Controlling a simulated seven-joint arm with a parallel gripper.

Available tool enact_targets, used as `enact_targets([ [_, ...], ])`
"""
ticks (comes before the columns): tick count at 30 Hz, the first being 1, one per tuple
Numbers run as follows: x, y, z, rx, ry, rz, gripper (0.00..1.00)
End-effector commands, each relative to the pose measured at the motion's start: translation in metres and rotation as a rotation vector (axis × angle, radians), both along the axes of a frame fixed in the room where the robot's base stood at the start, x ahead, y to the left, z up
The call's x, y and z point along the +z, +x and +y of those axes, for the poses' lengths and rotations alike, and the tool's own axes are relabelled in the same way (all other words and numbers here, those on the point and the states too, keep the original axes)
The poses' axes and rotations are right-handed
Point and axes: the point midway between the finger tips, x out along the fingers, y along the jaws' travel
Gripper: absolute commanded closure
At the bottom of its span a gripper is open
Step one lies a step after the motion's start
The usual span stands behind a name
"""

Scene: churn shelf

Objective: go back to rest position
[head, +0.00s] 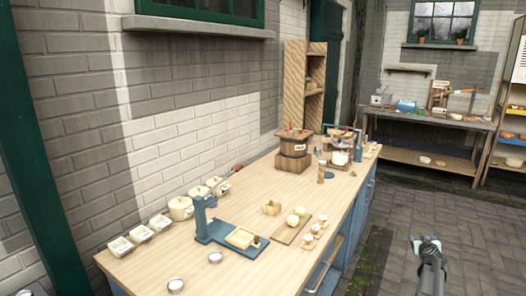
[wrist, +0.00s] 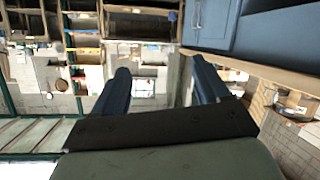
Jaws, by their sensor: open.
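My gripper (head: 426,243) is at the lower right in the head view, over the paved floor and to the right of the wooden counter (head: 140,262). It points upward and is apart from the counter. In the wrist view my gripper (wrist: 159,80) shows two dark blue fingers spread wide with nothing between them. The wrist view looks upside down, with blue cabinet doors (wrist: 214,22) at the top.
The counter holds a blue stand (head: 222,238), a board (head: 294,230) with pale round items, and small white containers (head: 121,247) along the wall. A workbench (head: 425,161) is behind. Floor around my gripper is clear.

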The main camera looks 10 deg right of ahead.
Motion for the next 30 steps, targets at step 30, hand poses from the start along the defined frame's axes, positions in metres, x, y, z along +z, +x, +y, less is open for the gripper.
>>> enact_targets([
  [30,-0.323,-0.077,0.47,0.4,0.634,0.679,0.25],
])
